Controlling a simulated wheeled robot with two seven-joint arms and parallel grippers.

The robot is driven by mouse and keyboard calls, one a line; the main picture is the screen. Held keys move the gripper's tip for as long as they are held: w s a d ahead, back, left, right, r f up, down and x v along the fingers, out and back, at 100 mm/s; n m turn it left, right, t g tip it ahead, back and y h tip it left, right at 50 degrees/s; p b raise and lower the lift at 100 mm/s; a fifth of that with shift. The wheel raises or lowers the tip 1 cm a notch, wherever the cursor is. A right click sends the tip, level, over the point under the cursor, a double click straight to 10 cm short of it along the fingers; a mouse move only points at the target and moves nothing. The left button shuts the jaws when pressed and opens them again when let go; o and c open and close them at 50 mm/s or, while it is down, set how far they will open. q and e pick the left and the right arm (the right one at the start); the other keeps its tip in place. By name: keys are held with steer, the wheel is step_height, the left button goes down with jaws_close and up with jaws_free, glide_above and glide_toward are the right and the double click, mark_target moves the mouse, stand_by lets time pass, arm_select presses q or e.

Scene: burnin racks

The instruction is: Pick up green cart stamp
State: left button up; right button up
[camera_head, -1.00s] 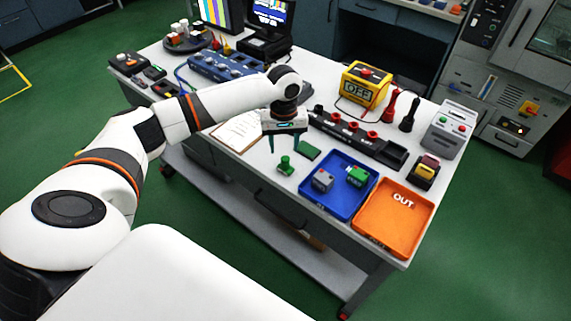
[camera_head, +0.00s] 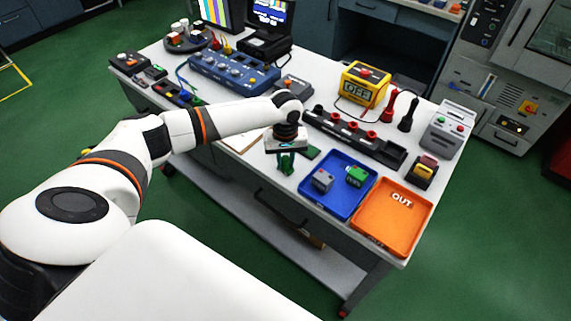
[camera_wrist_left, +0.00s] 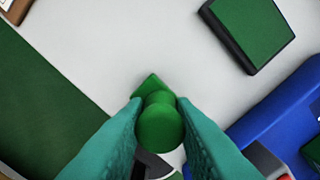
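The green cart stamp (camera_wrist_left: 160,125) shows from above in the left wrist view, with its round knob between my left gripper's teal fingers. My left gripper (camera_wrist_left: 158,108) has a finger against each side of the knob and looks shut on it. In the head view the left gripper (camera_head: 286,162) points down over the stamp (camera_head: 287,169) near the table's front edge. The stamp appears upright on the white table; whether its base touches the table is hard to tell. My right gripper is not in view.
A dark green pad (camera_wrist_left: 250,28) lies close by, between the stamp and the black strip of red-topped sockets (camera_head: 350,132). A blue tray (camera_head: 345,210) with two small blocks and an orange OUT tray (camera_head: 385,240) stand to the right. A clipboard (camera_head: 236,142) lies left.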

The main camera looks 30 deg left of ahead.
mark_target(286, 158)
arm_select(q)
jaws_close()
steer(key=shift+r, duration=0.1)
step_height(286, 158, up, 10)
steer(key=shift+f+b, duration=0.1)
steer(key=shift+b, duration=0.4)
